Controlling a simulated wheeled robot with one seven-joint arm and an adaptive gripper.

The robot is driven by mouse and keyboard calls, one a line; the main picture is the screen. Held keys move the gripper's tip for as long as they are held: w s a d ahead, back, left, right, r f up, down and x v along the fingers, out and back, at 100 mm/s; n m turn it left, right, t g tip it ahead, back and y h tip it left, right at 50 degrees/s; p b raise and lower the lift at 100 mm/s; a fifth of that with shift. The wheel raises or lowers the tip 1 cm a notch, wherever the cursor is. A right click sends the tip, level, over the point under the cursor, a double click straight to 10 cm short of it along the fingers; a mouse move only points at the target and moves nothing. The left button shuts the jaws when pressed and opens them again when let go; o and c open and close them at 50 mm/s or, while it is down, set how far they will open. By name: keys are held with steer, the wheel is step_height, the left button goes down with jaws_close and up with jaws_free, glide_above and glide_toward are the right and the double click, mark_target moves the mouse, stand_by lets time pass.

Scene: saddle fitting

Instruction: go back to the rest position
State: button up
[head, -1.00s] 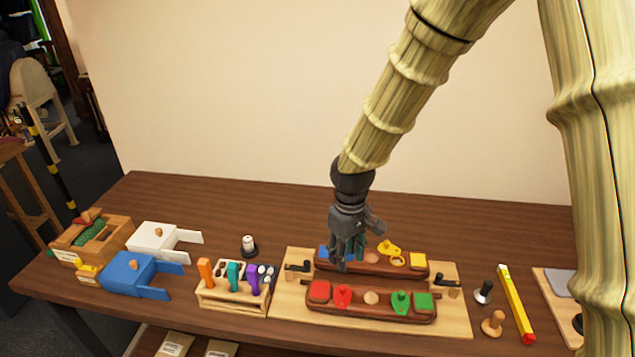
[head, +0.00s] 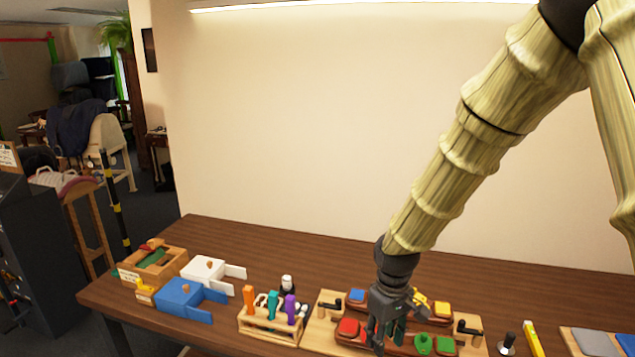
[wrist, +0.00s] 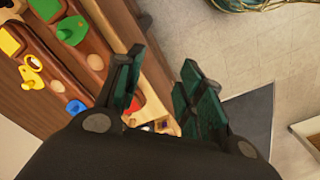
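My gripper (head: 386,332) hangs over the fitting board in the head view and hides part of its two dark red-brown blocks. In the wrist view its green-padded fingers (wrist: 158,78) stand apart with nothing held between them. The near block carries a red square (head: 348,328), a green knobbed piece (head: 424,344) and a green square (head: 445,343). The far block carries a blue square (head: 357,296) and a yellow square (head: 442,309). In the wrist view, the yellow knobbed piece (wrist: 32,77) and green knobbed piece (wrist: 72,30) sit on their blocks.
Left of the board stands a rack (head: 270,328) of coloured-handled tools. Blue (head: 180,295) and white (head: 207,270) boxes and a wooden crate (head: 165,262) stand farther left. A yellow level (head: 533,340) and grey plate (head: 597,343) lie right. The table's back strip is clear.

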steer(key=s+d+f+m+b, duration=0.1)
steer(key=s+f, duration=0.3)
steer(key=f, duration=0.4)
steer(key=s+f+m+y+b, duration=0.1)
steer(key=s+f, duration=0.2)
steer(key=f, duration=0.5)
steer(key=s+d+f+m+b, duration=0.1)
steer(key=s+f, duration=0.3)
steer(key=f, duration=0.4)
steer(key=s+d+f+m+b, duration=0.1)
steer(key=s+d+f, duration=0.2)
steer(key=s+f, duration=0.4)
steer(key=s+d+f+m+h+b, duration=0.1)
steer(key=s+d+f+m+b, duration=0.1)
steer(key=s+f, duration=0.6)
steer(key=s+d, duration=0.1)
steer(key=s, duration=0.4)
steer(key=shift+s+f, duration=0.3)
steer(key=shift+s, duration=0.1)
